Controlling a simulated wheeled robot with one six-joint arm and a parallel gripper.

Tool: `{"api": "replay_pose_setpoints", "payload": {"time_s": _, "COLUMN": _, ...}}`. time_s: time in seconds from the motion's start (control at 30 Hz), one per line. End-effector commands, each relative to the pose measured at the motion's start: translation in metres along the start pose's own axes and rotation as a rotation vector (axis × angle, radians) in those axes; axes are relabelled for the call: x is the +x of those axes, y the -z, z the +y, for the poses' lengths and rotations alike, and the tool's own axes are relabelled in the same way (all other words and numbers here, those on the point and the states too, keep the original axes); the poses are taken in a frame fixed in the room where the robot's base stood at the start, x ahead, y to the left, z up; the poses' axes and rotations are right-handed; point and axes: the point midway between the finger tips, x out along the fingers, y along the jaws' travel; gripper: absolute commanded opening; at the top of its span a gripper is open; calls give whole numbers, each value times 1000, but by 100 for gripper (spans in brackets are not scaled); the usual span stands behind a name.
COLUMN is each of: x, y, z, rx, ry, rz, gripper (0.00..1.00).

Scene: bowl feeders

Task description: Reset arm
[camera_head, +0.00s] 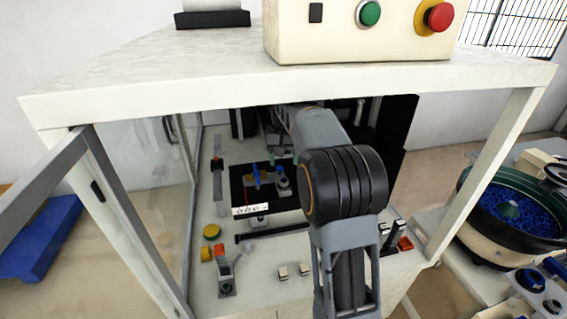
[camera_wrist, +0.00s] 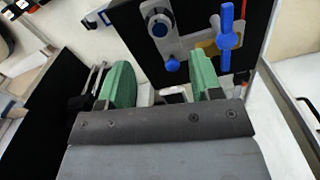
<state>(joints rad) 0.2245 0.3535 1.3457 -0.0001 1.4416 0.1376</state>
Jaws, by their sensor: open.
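My arm reaches from the front into the enclosed machine cabinet in the head view. My gripper (camera_wrist: 162,85) shows in the wrist view with two green fingers spread apart and nothing between them. In the head view the arm hides most of it, deep inside the cabinet. The same black plate (camera_head: 238,186) lies left of my arm in the head view.
The cabinet roof (camera_head: 230,72) and its posts (camera_head: 492,172) frame the opening around my arm. A control box (camera_head: 330,35) sits on top. A bowl feeder with blue parts (camera_head: 520,215) stands at right.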

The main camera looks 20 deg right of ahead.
Motion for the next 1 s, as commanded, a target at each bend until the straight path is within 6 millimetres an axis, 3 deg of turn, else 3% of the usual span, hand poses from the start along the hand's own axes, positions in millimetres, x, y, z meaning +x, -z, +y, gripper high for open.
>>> {"api": "replay_pose_setpoints", "payload": {"time_s": 0.53, "x": 1, "y": 5, "z": -1, "rx": -16, "ry": 4, "rz": 30, "gripper": 59}}
{"api": "replay_pose_setpoints", "payload": {"time_s": 0.63, "x": 27, "y": 0, "z": 0, "rx": -36, "ry": 2, "rz": 21, "gripper": 59}}
{"api": "replay_pose_setpoints", "payload": {"time_s": 0.77, "x": 43, "y": -35, "z": -2, "rx": -85, "ry": 5, "rz": 49, "gripper": 59}}
{"api": "replay_pose_setpoints", "payload": {"time_s": 1.0, "x": 52, "y": -145, "z": -13, "rx": -220, "ry": 22, "rz": 181, "gripper": 59}}
